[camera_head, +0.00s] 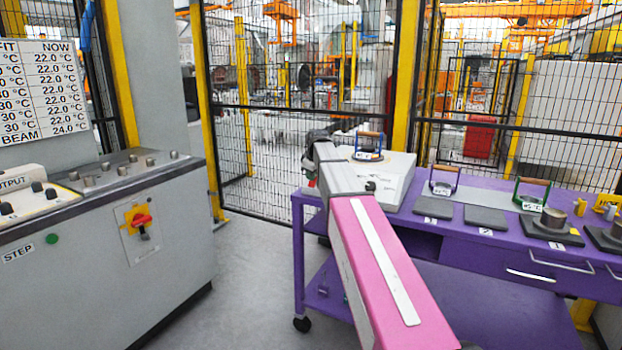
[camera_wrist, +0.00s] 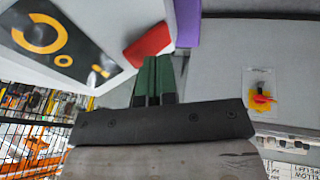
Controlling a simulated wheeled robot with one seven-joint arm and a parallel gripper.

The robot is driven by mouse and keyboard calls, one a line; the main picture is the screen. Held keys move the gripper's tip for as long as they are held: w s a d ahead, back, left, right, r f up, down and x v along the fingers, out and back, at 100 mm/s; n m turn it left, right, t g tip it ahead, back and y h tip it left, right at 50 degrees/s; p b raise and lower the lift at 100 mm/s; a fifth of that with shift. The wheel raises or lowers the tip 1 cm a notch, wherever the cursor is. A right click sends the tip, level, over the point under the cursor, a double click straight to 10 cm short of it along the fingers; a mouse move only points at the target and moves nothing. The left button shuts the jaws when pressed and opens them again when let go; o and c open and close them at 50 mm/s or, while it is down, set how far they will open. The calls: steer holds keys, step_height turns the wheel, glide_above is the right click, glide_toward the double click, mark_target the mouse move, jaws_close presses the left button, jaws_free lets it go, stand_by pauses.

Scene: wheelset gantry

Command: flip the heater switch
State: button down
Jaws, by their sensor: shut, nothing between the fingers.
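The heater, a white box (camera_head: 395,180), stands on the purple cart at its left end. In the wrist view its pale side (camera_wrist: 80,20) carries a dark label with orange marks. A red switch-like part (camera_wrist: 148,45) sits beside the label, apparently the heater switch. My gripper (camera_wrist: 153,60) is shut and empty, its green fingertips close below the red part. I cannot tell whether they touch it.
The purple cart (camera_head: 300,240) holds dark pads, handled frames and metal rings to the right. A grey console (camera_head: 100,250) with a red-yellow rotary switch (camera_head: 138,219) stands at left. Bare floor lies between them. Mesh fencing (camera_head: 280,150) closes off the back.

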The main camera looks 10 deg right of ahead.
steer(key=shift+r, duration=0.15)
steer(key=s+a+r, duration=0.2)
steer(key=s+r, duration=0.5)
steer(key=r, duration=0.4)
steer(key=shift+s, duration=0.4)
steer(key=s+d+f+m+g, duration=0.1)
steer(key=s+f+m, duration=0.2)
steer(key=s+f, duration=0.6)
steer(key=s+d+f+m+g, duration=0.1)
steer(key=s+f+m, duration=0.3)
steer(key=s+f, duration=0.5)
steer(key=s+d+f+m+g+h, duration=0.1)
steer(key=s+f, duration=0.9)
steer(key=f, duration=1.5)
steer(key=m+g, duration=0.1)
steer(key=m, duration=0.1)
steer(key=shift+f+m, duration=0.3)
steer(key=shift+f, duration=0.1)
